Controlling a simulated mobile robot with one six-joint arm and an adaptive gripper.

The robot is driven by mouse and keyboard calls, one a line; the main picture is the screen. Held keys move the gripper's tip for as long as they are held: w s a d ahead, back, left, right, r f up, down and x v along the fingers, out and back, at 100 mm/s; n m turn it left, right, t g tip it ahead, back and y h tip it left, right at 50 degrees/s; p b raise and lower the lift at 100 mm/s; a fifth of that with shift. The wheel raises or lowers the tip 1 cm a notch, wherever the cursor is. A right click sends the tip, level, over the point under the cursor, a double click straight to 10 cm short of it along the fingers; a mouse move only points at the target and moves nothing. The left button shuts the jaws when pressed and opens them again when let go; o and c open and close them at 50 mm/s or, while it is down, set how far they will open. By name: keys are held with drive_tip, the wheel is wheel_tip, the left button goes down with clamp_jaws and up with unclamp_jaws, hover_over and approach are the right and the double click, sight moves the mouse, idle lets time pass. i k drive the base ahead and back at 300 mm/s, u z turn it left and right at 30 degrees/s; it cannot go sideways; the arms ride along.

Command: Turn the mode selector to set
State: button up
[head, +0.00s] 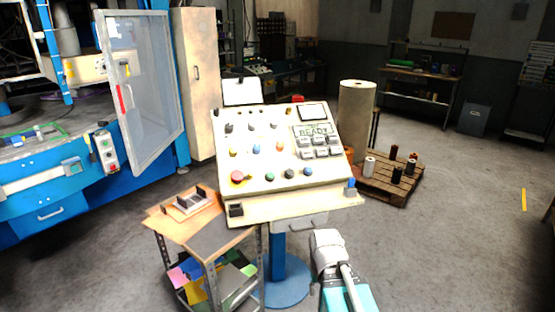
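The sloped cream control panel (262,190) stands on a blue post in the middle of the head view. Part of my arm shows at the bottom, in front of the panel; my gripper does not show.
A small cart (217,242) with a wooden top stands close at the panel's left. A blue machine with an open clear door (145,90) is farther left. A pallet (375,187) with spools and a tall roll (355,120) stands behind right. The floor at right is clear.

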sight(228, 126)
drive_tip(key=k, duration=0.65)
drive_tip(key=u, duration=0.2)
drive_tip(key=i, duration=0.5)
drive_tip(key=u, duration=0.5)
drive_tip(key=i, duration=1.15)
drive_tip(key=z, duration=0.4)
